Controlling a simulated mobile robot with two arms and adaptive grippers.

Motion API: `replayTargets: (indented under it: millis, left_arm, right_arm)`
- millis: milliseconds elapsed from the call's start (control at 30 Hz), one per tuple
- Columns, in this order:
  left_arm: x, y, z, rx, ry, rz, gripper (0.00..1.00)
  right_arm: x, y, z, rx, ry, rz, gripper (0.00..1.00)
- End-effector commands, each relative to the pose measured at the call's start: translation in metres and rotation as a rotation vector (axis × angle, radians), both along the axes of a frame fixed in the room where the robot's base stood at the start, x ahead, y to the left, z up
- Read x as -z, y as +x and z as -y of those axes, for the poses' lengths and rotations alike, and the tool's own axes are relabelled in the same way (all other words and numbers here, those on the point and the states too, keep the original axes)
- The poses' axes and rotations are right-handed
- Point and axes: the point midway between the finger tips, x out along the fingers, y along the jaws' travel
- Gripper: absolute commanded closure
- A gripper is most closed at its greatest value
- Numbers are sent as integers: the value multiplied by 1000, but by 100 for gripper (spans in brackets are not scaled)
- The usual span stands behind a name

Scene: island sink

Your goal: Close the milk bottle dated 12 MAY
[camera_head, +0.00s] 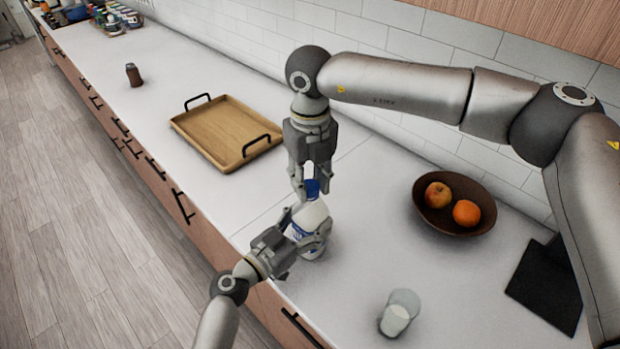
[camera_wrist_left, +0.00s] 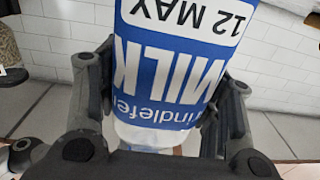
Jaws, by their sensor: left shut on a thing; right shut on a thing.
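The milk bottle (camera_head: 313,216) stands on the white counter, white with a blue label. In the left wrist view its label (camera_wrist_left: 170,65) reads "MILK" and "12 MAY", upside down. My left gripper (camera_head: 306,236) is shut around the bottle's body from the front left; its fingers flank the bottle in the left wrist view. My right gripper (camera_head: 312,190) points down from above, shut on the blue cap (camera_head: 312,187) at the bottle's top. The fingers partly hide the cap, and I cannot tell how far it is screwed on.
A glass of milk (camera_head: 397,316) stands at the front right. A brown bowl (camera_head: 430,217) with fruit and a black board (camera_head: 545,285) are to the right. A wooden tray (camera_head: 207,125) with black handles lies behind left. A small brown jar (camera_head: 133,75) stands farther back.

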Motion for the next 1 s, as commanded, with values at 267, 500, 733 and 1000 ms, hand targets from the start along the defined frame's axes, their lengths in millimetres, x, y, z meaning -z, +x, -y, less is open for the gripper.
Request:
replayTargets:
  millis: [267,500,733,1000]
  left_arm:
    - [1,0,0,0,1,0,100]
    - [1,0,0,0,1,0,100]
    - [1,0,0,0,1,0,100]
    - [1,0,0,1,2,-1,100]
  right_arm:
    - [0,0,0,486,2,0,77]
    - [0,0,0,907,3,-1,77]
    - [0,0,0,1310,4,-2,77]
    - [1,0,0,1783,5,-2,77]
